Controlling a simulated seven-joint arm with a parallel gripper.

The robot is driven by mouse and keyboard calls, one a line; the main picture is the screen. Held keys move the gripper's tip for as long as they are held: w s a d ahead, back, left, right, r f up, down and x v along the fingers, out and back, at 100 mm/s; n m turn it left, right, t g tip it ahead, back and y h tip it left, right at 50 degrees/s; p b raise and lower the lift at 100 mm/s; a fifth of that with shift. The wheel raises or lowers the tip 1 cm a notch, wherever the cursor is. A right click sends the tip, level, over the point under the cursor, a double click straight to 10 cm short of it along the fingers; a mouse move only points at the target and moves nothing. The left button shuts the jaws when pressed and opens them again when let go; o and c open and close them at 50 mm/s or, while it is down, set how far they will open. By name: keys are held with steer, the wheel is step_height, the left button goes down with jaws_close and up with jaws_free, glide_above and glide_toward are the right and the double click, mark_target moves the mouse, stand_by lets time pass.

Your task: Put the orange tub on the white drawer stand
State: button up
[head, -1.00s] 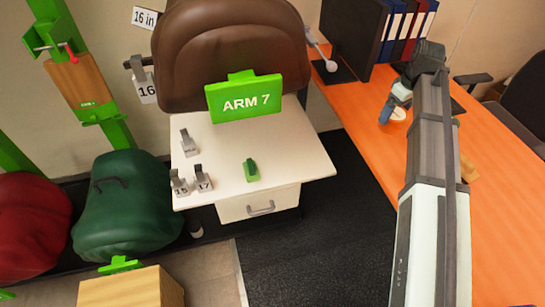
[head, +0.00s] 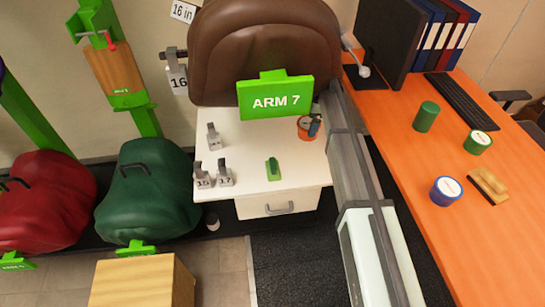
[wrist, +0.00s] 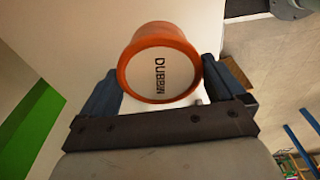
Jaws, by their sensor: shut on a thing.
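The orange tub (wrist: 124,70), with a pale lid reading DUBBIN, is between the two blue fingers of my gripper (wrist: 162,80) in the wrist view. My gripper is shut on it. In the head view the tub (head: 304,131) shows at the back right of the white drawer stand's top (head: 297,160), partly hidden by a finger of my gripper (head: 312,127). I cannot tell whether the tub touches the top or is held just above it.
Several grey numbered pieces (head: 224,175) and a green piece (head: 273,170) stand on the stand. The ARM 7 sign (head: 276,98) and a brown saddle (head: 265,50) are behind. The orange desk (head: 420,170) at right holds green and blue tubs (head: 445,191).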

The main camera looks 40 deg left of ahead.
steer(key=s+a+f+n, duration=0.15)
steer(key=s+a, duration=0.35)
steer(key=a, duration=0.6)
steer(key=s+a+f+n, duration=0.15)
steer(key=s+a, duration=0.35)
steer(key=a, duration=0.7)
steer(key=shift+m, duration=0.5)
steer(key=shift+d+f, duration=0.1)
steer(key=shift+f, duration=5.2)
steer(key=shift+f, duration=0.15)
steer(key=o, duration=0.8)
steer(key=shift+o, duration=0.2)
step_height(320, 180, up, 12)
steer(key=w, duration=0.1)
steer(key=shift+d, duration=0.45)
